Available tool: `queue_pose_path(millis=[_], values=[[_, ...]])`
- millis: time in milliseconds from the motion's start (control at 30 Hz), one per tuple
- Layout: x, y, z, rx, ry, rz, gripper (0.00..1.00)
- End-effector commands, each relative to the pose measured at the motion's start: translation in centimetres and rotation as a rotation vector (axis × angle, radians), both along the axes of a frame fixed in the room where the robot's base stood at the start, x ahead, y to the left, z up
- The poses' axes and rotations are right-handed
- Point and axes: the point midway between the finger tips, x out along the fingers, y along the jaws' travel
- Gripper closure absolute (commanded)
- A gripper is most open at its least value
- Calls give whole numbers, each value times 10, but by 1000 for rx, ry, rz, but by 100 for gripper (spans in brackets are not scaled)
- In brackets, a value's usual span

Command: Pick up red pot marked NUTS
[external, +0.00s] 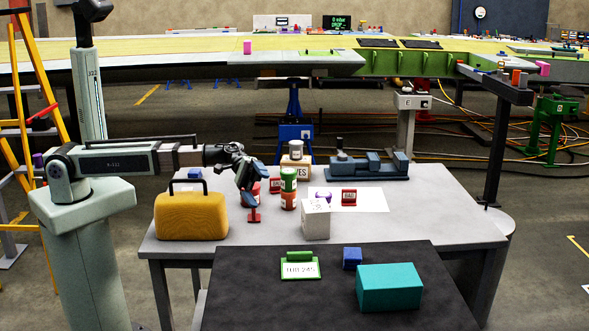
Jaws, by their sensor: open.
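My gripper (247,196) is open and hangs at the end of my outstretched arm, over the left middle of the grey table. A red pot (256,190) shows beside and partly behind the fingers, so I cannot read its marking or tell how far apart they are. Just right of it, another red pot (288,201) with a pale label stands upright with a green pot (288,179) on top. The lettering on these is too small to read, so I cannot tell which red pot says NUTS.
A yellow case (191,216) stands left of my gripper. A small red stand (254,216) is just below it. A white box (316,221), a red BAD sign (349,198) and a blue-grey vise (370,166) are to the right. The table's right front is clear.

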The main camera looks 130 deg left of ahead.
Motion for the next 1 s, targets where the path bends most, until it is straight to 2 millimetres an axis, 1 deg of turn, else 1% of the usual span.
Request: queue_pose_path(millis=[33,167,300,367,500,600,733,800,1000], values=[[-18,16,-4,-53,9,43,0],[-56,51,-12,-197,28,139,0],[-98,85,-20,-352,36,241,0],[-117,98,-22,-420,35,281,0],[-162,126,-29,-577,28,373,0],[-192,142,-33,-683,15,431,0],[-229,157,-44,-836,3,489,0],[-245,160,-56,-939,4,503,0],[-262,155,-85,-1133,28,489,0]])
